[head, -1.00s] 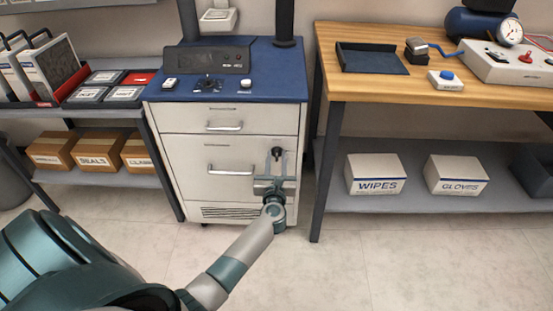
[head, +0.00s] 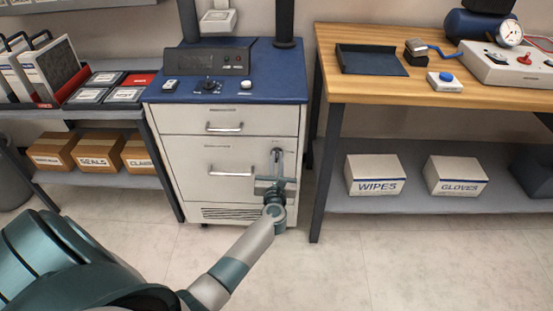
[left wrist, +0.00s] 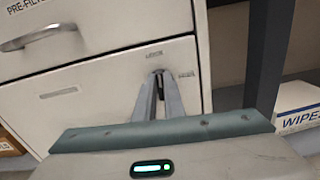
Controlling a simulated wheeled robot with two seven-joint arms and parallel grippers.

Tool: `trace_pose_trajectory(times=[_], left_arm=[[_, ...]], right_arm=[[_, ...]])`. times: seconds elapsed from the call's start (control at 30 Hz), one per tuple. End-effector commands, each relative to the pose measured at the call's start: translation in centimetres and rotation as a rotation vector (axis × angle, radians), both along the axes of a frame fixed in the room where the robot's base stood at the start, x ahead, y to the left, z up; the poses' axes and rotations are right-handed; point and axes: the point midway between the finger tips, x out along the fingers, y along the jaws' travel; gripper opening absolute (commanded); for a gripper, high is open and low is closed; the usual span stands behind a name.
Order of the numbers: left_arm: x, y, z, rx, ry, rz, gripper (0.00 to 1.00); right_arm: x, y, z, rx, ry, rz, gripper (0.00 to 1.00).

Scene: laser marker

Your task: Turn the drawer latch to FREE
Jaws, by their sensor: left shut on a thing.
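The drawer latch (left wrist: 160,88) is a small dark knob on the right side of the lower drawer front of the white cabinet (head: 190,160). My left gripper (head: 277,158) is at the latch with its fingers shut on it, and the fingers hide most of it. In the left wrist view the two fingertips (left wrist: 160,76) close around the dark knob. Small labels sit beside the latch, too small to read. The lower drawer (head: 220,190) looks closed, with a bar handle (head: 231,173) left of my gripper. My right gripper is not in view.
An upper drawer (head: 226,121) with its own handle is above. A wooden bench (head: 440,100) stands to the right, with its dark leg (head: 322,170) near the cabinet and WIPES (head: 374,175) and GLOVES boxes on its shelf. Open floor lies in front.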

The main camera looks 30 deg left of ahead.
Motion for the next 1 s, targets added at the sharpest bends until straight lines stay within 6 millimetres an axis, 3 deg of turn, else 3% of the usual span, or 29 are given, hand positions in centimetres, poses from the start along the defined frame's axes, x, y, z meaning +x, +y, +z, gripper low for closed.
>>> trace_pose_trajectory(times=[0.63,1.0], left_arm=[[0.4,-0.6,0.0,0.441,0.272,-0.001,0.00],[0.5,-0.8,-0.3,0.740,0.456,-0.002,0.00]], right_arm=[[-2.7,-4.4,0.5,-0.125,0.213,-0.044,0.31],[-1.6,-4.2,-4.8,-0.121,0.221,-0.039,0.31]])
